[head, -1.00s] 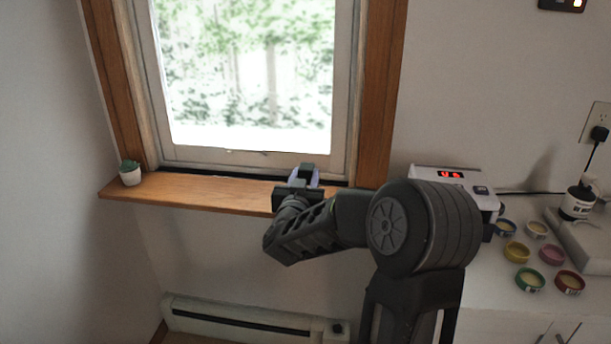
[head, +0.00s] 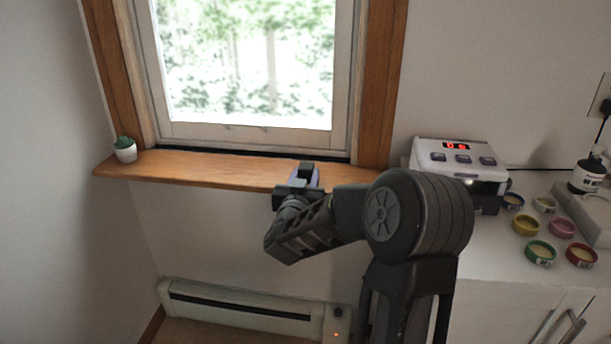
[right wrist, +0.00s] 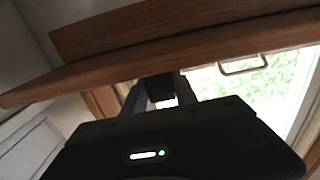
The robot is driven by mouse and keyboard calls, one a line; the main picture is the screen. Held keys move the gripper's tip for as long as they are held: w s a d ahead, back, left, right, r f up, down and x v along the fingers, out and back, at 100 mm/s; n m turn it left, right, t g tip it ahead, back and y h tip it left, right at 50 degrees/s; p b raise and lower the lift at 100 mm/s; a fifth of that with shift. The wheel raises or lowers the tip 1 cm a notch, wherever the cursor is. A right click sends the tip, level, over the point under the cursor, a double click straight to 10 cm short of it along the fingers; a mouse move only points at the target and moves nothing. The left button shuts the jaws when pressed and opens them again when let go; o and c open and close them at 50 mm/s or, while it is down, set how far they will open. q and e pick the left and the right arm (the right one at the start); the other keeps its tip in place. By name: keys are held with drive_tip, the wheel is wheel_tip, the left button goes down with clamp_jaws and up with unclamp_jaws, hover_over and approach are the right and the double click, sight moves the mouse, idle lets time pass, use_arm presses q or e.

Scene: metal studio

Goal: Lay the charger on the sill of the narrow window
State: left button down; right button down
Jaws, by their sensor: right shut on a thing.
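The narrow window's wooden sill (head: 200,168) runs below the bright window in the head view. My right gripper (head: 306,176) is shut on a small purplish thing, seemingly the charger (head: 317,179), mostly hidden by the dark fingers. In the head view the gripper overlaps the sill's front edge near its right end. I cannot tell whether the charger touches the sill. In the right wrist view the sill (right wrist: 200,40) crosses above the gripper (right wrist: 163,88), and the thing held is hard to make out. My left gripper is not in view.
A small potted plant (head: 125,150) stands at the sill's left end; the sill between it and my gripper is clear. At right, a counter (head: 490,250) holds a white device with a red display (head: 455,160) and several coloured tubs (head: 525,226). A heater (head: 240,310) sits below.

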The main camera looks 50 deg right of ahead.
drive_tip(key=c, duration=0.9)
unclamp_jaws()
drive_tip(key=v, duration=0.7)
drive_tip(key=shift+s+a, duration=0.25)
drive_tip(key=shift+a, duration=0.1)
